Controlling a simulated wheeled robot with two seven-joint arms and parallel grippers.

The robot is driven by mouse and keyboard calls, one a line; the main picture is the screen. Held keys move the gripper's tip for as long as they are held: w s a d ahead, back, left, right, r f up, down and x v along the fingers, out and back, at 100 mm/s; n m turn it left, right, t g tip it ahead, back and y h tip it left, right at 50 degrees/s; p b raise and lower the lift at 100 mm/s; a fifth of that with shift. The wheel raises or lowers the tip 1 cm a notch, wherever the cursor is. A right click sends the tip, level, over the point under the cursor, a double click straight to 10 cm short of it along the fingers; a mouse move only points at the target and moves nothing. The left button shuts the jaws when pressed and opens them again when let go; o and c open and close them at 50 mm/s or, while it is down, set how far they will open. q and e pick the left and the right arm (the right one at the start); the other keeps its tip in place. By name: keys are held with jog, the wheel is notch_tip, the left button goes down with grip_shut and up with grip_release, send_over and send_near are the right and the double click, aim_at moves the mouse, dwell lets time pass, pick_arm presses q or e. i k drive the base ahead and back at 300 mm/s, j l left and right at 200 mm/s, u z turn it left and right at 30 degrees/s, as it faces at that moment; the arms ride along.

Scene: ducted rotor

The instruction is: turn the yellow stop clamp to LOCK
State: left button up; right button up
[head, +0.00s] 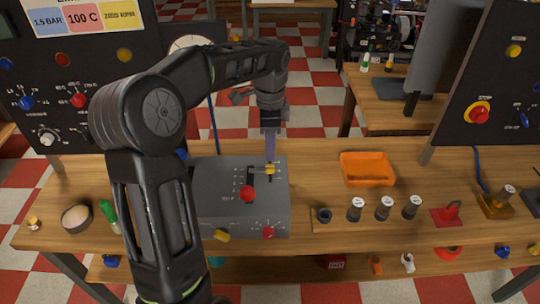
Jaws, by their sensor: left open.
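A grey control box (218,212) stands on the wooden bench, with a slot and scale on its sloping top. A small yellow stop clamp (270,170) sits at the upper right of that top. My left gripper (270,157) points down at the clamp, its fingers open and right at it; I cannot tell whether they touch it. The fingers partly hide the clamp, and its lettering is too small to read. A red ball-shaped lever knob (247,194) stands in front and to the left of the clamp. My right gripper is not in view.
A yellow knob (222,235) and a red knob (268,232) are on the box's front. A dark panel (60,75) rises at the back left.

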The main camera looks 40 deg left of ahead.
aim_at(222, 234)
jog(key=k+l, duration=0.8)
jog(key=l, duration=0.1)
